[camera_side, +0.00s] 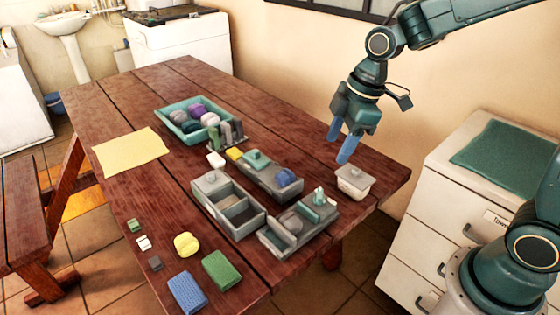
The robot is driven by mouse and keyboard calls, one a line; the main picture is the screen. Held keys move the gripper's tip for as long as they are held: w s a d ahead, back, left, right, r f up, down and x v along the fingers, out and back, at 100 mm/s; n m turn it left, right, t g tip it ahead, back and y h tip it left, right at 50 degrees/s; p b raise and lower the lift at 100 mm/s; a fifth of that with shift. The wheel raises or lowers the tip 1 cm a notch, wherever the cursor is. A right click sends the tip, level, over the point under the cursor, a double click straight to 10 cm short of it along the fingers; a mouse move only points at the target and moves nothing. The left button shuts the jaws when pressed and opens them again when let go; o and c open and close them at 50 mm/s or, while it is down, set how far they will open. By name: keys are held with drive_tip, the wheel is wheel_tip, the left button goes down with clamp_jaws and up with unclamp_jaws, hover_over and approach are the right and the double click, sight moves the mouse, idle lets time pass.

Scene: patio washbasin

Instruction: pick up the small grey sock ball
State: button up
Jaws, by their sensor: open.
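A rounded grey ball (291,222), which looks like the small grey sock ball, sits in a compartment of the front right grey divided box (270,243). The teal tray (166,113) at the back holds several balls, including a purple one (198,111) and a pale grey-white one (179,117), so I cannot be sure which ball is the named one. My gripper (342,143) points down with blue fingers apart and empty. It hangs above the table's right end, behind and to the right of the grey ball, near a pale lidded box.
The pale lidded box (354,183) stands below my gripper. Sponges (187,294) and small blocks lie at the front. A yellow cloth (131,151) lies left; the table's back is clear.

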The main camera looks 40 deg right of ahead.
drive_tip(key=w+a+f+n+g+y, duration=0.15)
drive_tip(key=w+f+n, duration=0.4)
drive_tip(key=f, duration=0.65)
approach(292, 218)
drive_tip(key=shift+g, duration=0.25)
drive_tip(key=shift+x, duration=2.45)
drive_tip(key=shift+w, duration=0.15)
drive_tip(key=shift+x, duration=2.55)
drive_tip(key=c, duration=0.7)
drive_tip(key=shift+r, duration=0.1)
